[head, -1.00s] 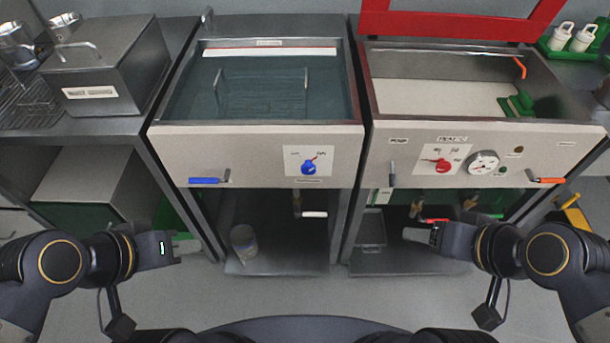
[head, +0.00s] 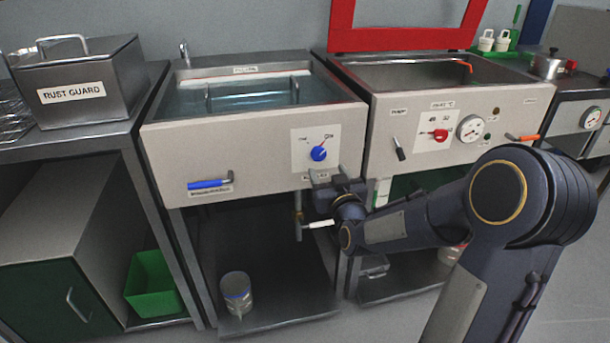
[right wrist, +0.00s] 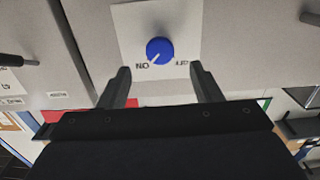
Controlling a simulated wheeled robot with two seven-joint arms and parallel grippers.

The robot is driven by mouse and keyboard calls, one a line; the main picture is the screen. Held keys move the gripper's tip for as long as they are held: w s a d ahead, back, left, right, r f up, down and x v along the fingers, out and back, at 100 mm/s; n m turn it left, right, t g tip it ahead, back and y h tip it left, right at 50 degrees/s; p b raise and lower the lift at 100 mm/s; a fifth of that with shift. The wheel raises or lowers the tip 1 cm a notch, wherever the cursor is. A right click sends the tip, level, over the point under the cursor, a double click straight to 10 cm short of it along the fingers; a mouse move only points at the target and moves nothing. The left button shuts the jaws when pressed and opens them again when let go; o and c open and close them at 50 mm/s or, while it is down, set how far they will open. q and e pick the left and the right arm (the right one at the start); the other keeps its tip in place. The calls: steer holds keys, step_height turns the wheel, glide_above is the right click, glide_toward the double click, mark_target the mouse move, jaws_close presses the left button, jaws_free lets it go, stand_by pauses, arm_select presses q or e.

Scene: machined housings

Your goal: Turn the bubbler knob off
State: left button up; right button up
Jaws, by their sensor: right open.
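The blue bubbler knob (head: 319,153) sits on a white plate (head: 301,155) on the front panel of the left, water-filled tank. In the right wrist view the knob (right wrist: 160,50) shows upside down, its white mark toward the ON word, with OFF on the other side. My right gripper (head: 326,174) is just below the knob in the head view. In the right wrist view its open fingers (right wrist: 160,72) stand to either side and short of the knob, with nothing between them. I see no contact. My left gripper is not in view.
A blue-handled lever (head: 209,184) is on the same panel to the left. A white-handled valve (head: 318,224) is below my gripper. The right tank has a red knob (head: 440,134), a gauge (head: 471,128) and a black lever (head: 398,148).

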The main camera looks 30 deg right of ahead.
mark_target(319, 157)
steer(key=x, duration=0.6)
steer(key=shift+w, duration=0.3)
steer(key=c, duration=1)
